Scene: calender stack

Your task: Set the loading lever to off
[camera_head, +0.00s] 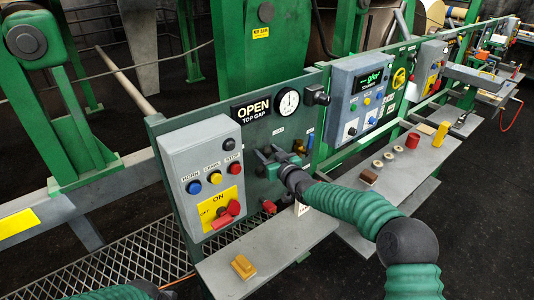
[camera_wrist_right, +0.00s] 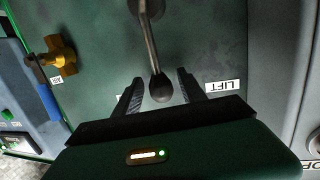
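The loading lever shows in the right wrist view as a thin metal rod (camera_wrist_right: 149,40) with a dark ball knob (camera_wrist_right: 160,88) at its end. A "LIFT" label (camera_wrist_right: 223,86), upside down in that view, is on the green panel to the right of the knob. My right gripper (camera_wrist_right: 160,90) is open, with a finger on each side of the knob and visible gaps between. In the head view my right gripper (camera_head: 270,156) is at the green panel below the round gauge, and it hides the lever. Only part of my left arm shows at the bottom left; its gripper is not in view.
A grey control box (camera_head: 208,172) with buttons and a red switch stands left of my right gripper. A gauge (camera_head: 288,103) and an "OPEN TOP GAP" sign (camera_head: 252,106) are above it. A grey shelf (camera_head: 285,238) below holds a yellow object (camera_head: 243,267). A brass valve (camera_wrist_right: 60,55) is at left in the wrist view.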

